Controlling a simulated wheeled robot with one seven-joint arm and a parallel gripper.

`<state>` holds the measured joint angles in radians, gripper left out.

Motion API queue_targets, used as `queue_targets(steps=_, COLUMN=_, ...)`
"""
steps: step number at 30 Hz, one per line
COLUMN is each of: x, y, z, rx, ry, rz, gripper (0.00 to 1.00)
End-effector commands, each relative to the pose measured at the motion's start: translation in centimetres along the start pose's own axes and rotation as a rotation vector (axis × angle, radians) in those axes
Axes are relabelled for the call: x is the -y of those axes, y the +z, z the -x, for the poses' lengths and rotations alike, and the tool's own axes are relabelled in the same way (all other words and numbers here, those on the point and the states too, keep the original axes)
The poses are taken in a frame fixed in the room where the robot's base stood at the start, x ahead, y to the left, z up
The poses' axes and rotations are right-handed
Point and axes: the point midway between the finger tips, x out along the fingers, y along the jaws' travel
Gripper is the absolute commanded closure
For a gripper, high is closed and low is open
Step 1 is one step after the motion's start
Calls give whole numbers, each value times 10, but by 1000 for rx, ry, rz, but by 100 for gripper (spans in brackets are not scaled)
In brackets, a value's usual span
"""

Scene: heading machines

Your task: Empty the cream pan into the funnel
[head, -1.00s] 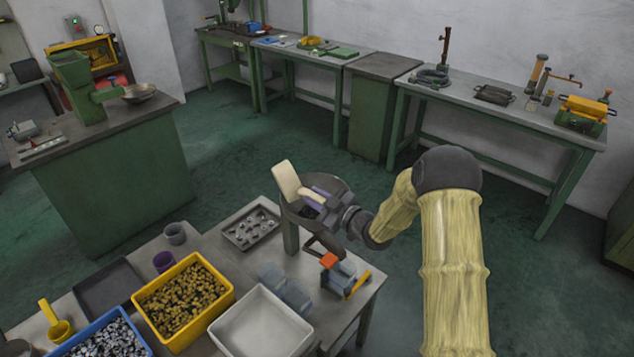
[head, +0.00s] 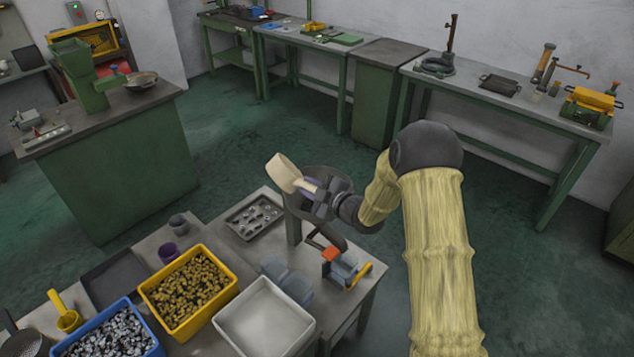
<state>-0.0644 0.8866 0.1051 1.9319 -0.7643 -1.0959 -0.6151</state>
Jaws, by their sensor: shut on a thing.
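A dark grey, wide-mouthed vessel that looks like the funnel (head: 333,170) stands behind and below my gripper, on a grey post. My gripper hides much of it. The pan is at its left rim; I cannot tell whether they touch. Any contents of the pan cannot be made out.
The near table holds a metal tray of parts (head: 254,218), a yellow bin (head: 229,288), a blue bin (head: 152,338), an empty white bin (head: 265,318) and a small orange-and-blue device (head: 340,266). A green cabinet with a hopper machine (head: 88,88) stands left. Open floor lies beyond the table.

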Motion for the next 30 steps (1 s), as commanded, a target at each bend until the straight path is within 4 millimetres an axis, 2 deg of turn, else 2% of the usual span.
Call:
queue_targets(steps=2, x=-2, y=-8, z=0, rx=28, ry=-10, rz=71, gripper=100)
queue_targets(steps=12, x=5, y=-12, z=-3, rx=127, ry=-37, rz=304, gripper=100)
queue_targets(steps=26, x=23, y=-13, z=-11, rx=214, ry=-69, rz=540, gripper=100)
queue_targets(steps=30, x=19, y=-24, z=-11, rx=263, ry=-85, rz=669, gripper=100)
